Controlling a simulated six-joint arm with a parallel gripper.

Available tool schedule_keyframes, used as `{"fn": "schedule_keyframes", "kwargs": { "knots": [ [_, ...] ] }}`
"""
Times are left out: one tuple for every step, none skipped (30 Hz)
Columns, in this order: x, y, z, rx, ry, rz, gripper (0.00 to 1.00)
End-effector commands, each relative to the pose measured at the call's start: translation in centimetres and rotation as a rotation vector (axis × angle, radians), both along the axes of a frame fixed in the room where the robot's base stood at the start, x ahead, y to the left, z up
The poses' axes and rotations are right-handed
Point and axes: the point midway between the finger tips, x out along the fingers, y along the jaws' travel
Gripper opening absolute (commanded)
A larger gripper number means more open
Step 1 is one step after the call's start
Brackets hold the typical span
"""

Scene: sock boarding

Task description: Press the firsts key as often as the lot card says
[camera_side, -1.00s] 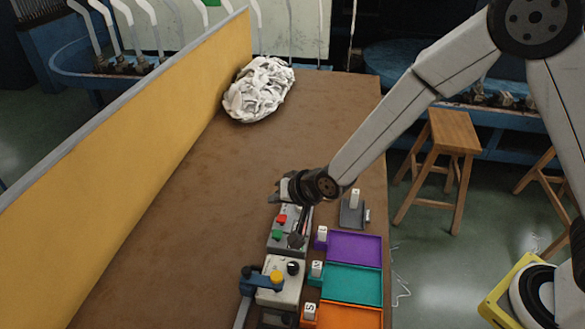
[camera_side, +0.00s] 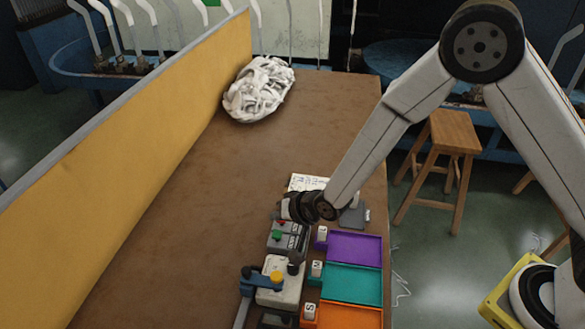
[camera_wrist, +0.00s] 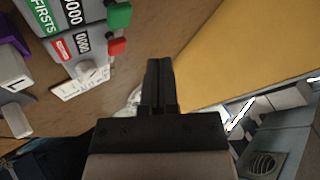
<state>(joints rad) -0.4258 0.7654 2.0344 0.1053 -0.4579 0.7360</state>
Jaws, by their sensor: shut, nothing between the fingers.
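The grey counter box (camera_side: 275,244) stands on the bench with a green key (camera_side: 277,235) and a red key (camera_side: 281,221). In the wrist view the green key (camera_wrist: 119,14) is beside the FIRSTS label (camera_wrist: 42,15), and its counter shows zeros, partly cut off. The red key (camera_wrist: 116,46) has its own counter of zeros. The lot card (camera_side: 307,182) lies behind the box; its writing is too small to read. My gripper (camera_wrist: 159,62) is shut and empty, apart from both keys in the picture. In the side view my wrist partly hides the box.
A white machine (camera_side: 279,291) with a yellow knob stands in front of the box. Purple (camera_side: 355,247), teal (camera_side: 352,284) and orange (camera_side: 350,317) trays lie to its right. A white sock pile (camera_side: 258,90) and a yellow panel (camera_side: 150,145) are behind and left. The mid-left bench is clear.

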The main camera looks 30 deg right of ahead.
Motion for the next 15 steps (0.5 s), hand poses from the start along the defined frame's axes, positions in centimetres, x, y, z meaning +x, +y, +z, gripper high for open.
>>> {"fn": "schedule_keyframes", "kwargs": {
  "knots": [
    [0.0, 0.0, -0.6, -0.002, 0.002, 0.001, 0.0],
    [0.0, 0.0, -1.0, -0.001, 0.002, 0.001, 0.0],
    [0.0, 0.0, -1.3, 0.0, 0.001, 0.001, 0.0],
    [0.0, 0.0, -1.5, 0.0, 0.001, 0.001, 0.0],
    [0.0, 0.0, -1.8, -0.001, 0.001, 0.001, 0.0],
    [0.0, 0.0, -2.1, 0.0, 0.001, 0.001, 0.0],
    [0.0, 0.0, -2.3, -0.001, 0.0, 0.001, 0.0],
    [0.0, 0.0, -2.5, -0.001, 0.0, 0.001, 0.0],
    [0.0, 0.0, -2.7, -0.001, 0.0, 0.001, 0.0],
    [0.0, 0.0, -2.9, -0.001, 0.0, 0.001, 0.0],
    [0.0, 0.0, -3.0, -0.001, 0.0, 0.001, 0.0],
    [0.0, 0.0, -3.1, 0.0, -0.001, 0.001, 0.0],
    [0.0, 0.0, -3.2, 0.001, 0.0, 0.001, 0.0],
    [0.0, 0.0, -3.2, 0.001, 0.0, 0.001, 0.0],
    [0.0, 0.0, -3.3, 0.0, -0.001, 0.0, 0.0]
  ]
}}
